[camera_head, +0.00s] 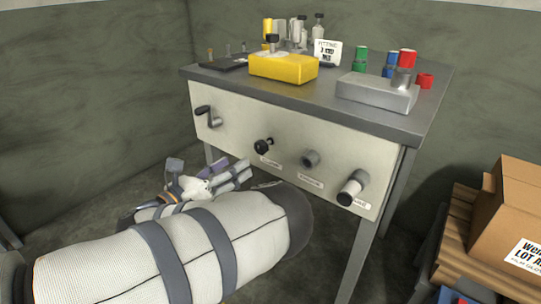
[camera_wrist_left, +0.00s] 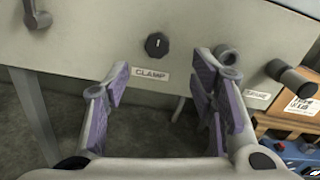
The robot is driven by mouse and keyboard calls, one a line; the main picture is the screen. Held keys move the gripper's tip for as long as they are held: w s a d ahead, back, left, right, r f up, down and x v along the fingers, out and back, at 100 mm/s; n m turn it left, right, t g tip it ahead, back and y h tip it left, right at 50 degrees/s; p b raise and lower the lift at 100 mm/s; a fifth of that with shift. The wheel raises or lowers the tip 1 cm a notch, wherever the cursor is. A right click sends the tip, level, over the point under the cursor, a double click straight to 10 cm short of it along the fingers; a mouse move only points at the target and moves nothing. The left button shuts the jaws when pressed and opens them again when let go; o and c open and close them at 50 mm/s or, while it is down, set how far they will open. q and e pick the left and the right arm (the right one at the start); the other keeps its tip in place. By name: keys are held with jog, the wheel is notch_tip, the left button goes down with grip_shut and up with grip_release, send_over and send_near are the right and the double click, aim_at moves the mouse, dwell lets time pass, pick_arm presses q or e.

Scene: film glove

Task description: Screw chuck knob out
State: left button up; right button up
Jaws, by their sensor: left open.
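The front panel (camera_head: 290,140) of the bench carries several controls. A black knob (camera_head: 263,146) sits left of a grey round knob (camera_head: 311,158), and a grey handle with a black end (camera_head: 352,188) sticks out at the right. In the left wrist view the label under the black knob (camera_wrist_left: 157,45) reads CLAMP. The other labels are too blurred to read surely, so I cannot tell which is the chuck knob. My left gripper (camera_head: 207,170) is open and empty, below and in front of the panel. Its purple-padded fingers (camera_wrist_left: 174,84) stand apart below the controls.
A crank (camera_head: 207,116) is on the panel's left end. The bench top (camera_head: 330,100) holds a yellow block (camera_head: 284,68), a grey block (camera_head: 377,93) and coloured caps. A cardboard box (camera_head: 512,215) stands on a pallet at the right.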

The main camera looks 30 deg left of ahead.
aim_at(258, 148)
pick_arm(q)
jog(key=w, duration=1.1)
jog(key=shift+w+d, duration=0.1)
jog(key=shift+d, duration=0.15)
jog(key=shift+c, duration=0.6)
jog(key=c, duration=1.1)
